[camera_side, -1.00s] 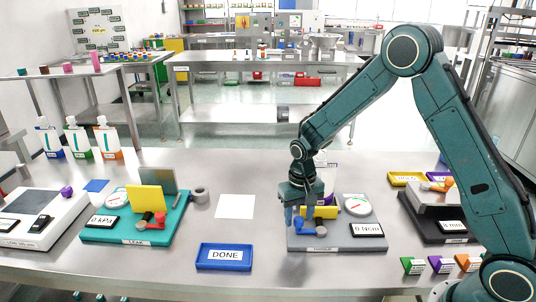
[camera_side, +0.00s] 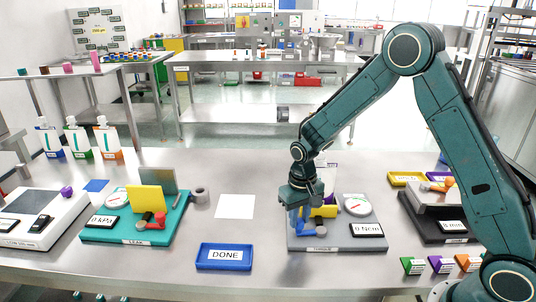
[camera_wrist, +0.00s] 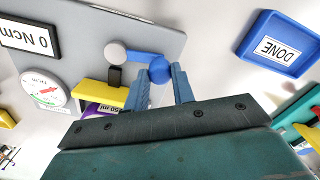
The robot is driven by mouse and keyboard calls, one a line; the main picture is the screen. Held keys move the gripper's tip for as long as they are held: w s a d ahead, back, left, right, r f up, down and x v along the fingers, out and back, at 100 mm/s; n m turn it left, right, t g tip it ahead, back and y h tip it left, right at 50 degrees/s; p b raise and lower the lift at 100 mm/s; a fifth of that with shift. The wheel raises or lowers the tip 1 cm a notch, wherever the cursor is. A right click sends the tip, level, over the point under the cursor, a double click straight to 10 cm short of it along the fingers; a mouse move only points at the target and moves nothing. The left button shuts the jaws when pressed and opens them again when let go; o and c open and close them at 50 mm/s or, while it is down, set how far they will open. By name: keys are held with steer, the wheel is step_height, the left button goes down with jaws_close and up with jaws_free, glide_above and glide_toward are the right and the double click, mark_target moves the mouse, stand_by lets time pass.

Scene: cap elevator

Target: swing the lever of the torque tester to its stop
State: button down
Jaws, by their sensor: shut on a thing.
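The torque tester (camera_side: 350,243) is a grey plate with a yellow block (camera_side: 325,211), a white dial (camera_side: 358,205) and a display (camera_side: 367,230) reading 0 Ncm. Its blue lever (camera_wrist: 140,58) has a round blue end (camera_wrist: 159,69) and a round grey end (camera_wrist: 115,52). My gripper (camera_wrist: 164,76) is shut on the blue end, one finger on each side of it. In the side view my gripper (camera_side: 300,218) is low over the plate's left part, partly hiding the lever. A pouch with a purple label (camera_wrist: 100,109) stands behind the yellow block.
A blue DONE tray (camera_side: 224,257) lies front left of the tester. The teal leak tester (camera_side: 110,236) stands farther left. A dark tester (camera_side: 425,228) and several coloured tags (camera_side: 441,265) are to the right.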

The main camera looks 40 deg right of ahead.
steer(key=n, duration=0.1)
steer(key=s+n, duration=0.1)
steer(key=n, duration=0.1)
steer(key=s+a+n, duration=0.1)
steer(key=n, duration=0.1)
steer(key=shift+s+a, duration=0.1)
steer(key=shift+s, duration=0.15)
steer(key=n, duration=0.1)
steer(key=s+n, duration=0.1)
steer(key=shift+s+a+n, duration=0.1)
steer(key=shift+s+n, duration=0.15)
steer(key=shift+n, duration=0.15)
steer(key=shift+s+n, duration=0.85)
steer(key=shift+n, duration=0.65)
steer(key=c, duration=1.2)
jaws_free()
steer(key=shift+o, duration=0.2)
steer(key=shift+r, duration=0.15)
step_height(320, 180, up, 14)
steer(key=shift+f, duration=0.2)
